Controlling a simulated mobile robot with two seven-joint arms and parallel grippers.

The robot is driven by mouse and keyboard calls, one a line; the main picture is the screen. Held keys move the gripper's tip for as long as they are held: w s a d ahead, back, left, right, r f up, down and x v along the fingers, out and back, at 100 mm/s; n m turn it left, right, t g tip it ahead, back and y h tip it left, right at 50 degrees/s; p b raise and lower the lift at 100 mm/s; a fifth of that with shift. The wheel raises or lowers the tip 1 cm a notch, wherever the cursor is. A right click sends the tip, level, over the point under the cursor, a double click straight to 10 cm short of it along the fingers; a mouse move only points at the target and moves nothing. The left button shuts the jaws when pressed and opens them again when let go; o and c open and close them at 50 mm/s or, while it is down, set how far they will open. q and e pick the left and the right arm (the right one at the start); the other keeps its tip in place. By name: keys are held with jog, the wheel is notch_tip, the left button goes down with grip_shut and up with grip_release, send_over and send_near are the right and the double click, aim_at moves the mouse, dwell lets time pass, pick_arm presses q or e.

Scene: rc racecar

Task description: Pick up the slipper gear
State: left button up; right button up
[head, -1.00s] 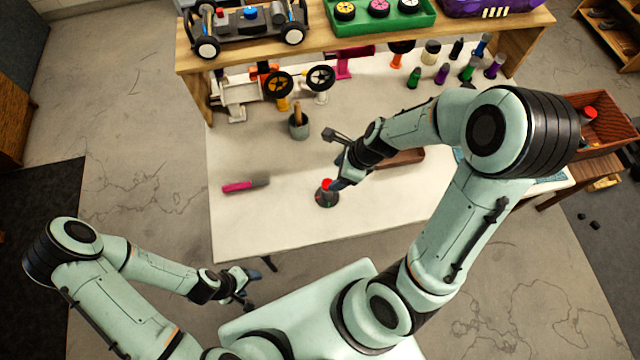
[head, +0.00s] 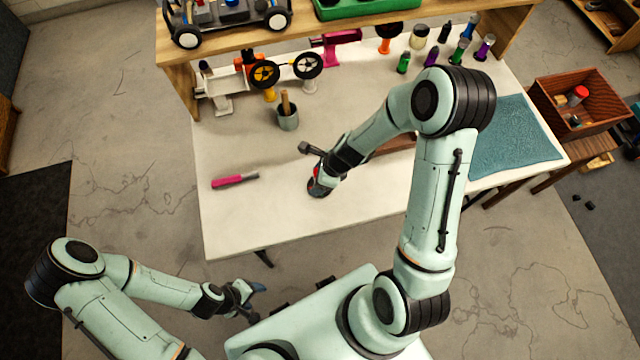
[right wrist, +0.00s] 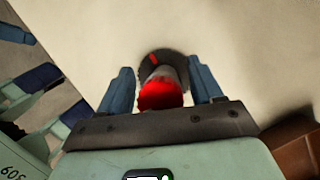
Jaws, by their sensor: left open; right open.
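The slipper gear, a dark disc with a grey and red hub, is on the white table. In the right wrist view the gear (right wrist: 160,92) lies between the two blue fingers of my right gripper (right wrist: 160,90), with gaps visible on both sides. In the head view my right gripper (head: 318,180) is over the gear and hides most of it. The right gripper is open. My left gripper (head: 250,298) is open and empty, off the front edge of the table.
A pink-handled tool (head: 234,181) lies left on the white table (head: 270,225). A grey cup (head: 287,117) stands farther back. A brown tray (head: 392,145) sits beside the right arm, and a blue mat (head: 515,140) covers the right side. The front left table area is clear.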

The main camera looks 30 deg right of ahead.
jog(key=shift+w, duration=0.15)
jog(key=shift+c, duration=0.8)
jog(key=c, duration=0.9)
jog(key=shift+r, duration=0.15)
